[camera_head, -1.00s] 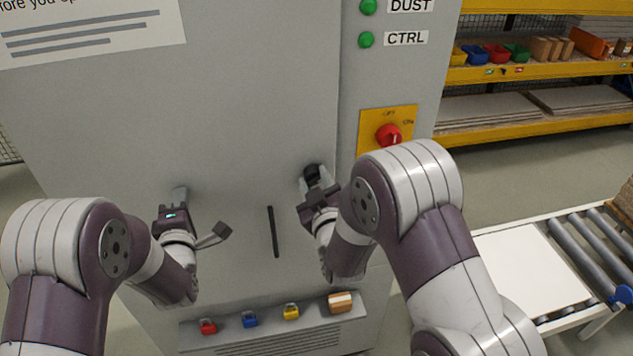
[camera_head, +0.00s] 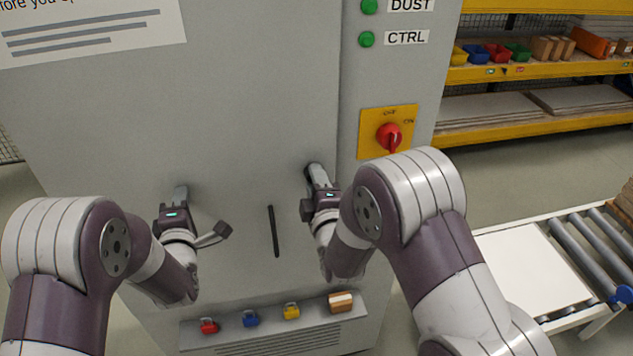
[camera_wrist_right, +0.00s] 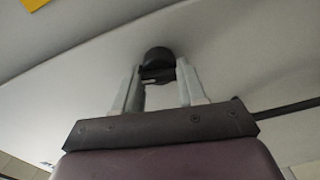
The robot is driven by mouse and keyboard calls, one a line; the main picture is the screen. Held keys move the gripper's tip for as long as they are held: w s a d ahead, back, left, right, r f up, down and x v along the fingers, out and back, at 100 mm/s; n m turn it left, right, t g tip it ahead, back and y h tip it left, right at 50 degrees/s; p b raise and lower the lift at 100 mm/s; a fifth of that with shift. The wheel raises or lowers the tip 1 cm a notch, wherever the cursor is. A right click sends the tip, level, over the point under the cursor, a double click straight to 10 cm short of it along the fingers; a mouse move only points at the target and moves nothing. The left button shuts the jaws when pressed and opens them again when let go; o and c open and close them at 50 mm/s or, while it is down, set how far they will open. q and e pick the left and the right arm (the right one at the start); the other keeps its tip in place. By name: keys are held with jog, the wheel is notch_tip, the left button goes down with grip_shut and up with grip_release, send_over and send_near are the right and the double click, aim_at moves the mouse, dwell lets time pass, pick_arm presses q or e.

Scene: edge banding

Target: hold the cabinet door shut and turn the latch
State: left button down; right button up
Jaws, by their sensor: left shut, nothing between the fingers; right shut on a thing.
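The grey cabinet door (camera_head: 230,110) fills the middle of the head view and looks closed. My left gripper (camera_head: 181,192) is shut and empty, with its tips at the door's lower left face. The black latch (camera_head: 312,169) sits near the door's right edge. My right gripper (camera_head: 322,182) is shut on it, its two fingers on either side. In the right wrist view, the round black latch (camera_wrist_right: 157,60) shows between the fingertips (camera_wrist_right: 158,78). The fingers hide part of the latch.
A dark vertical handle bar (camera_head: 273,231) is on the door between my grippers. A red rotary switch (camera_head: 389,137) is on a yellow plate to the right. Below is a ledge with small coloured padlocks (camera_head: 250,319). A roller conveyor (camera_head: 575,255) stands at right.

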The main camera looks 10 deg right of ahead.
jog(key=shift+r+n, duration=0.25)
jog(key=shift+n, duration=0.55)
jog(key=o, duration=1)
jog(key=shift+o, duration=0.3)
jog(key=shift+a+f, duration=0.1)
jog(key=shift+f, duration=0.05)
jog(key=s, duration=1.2)
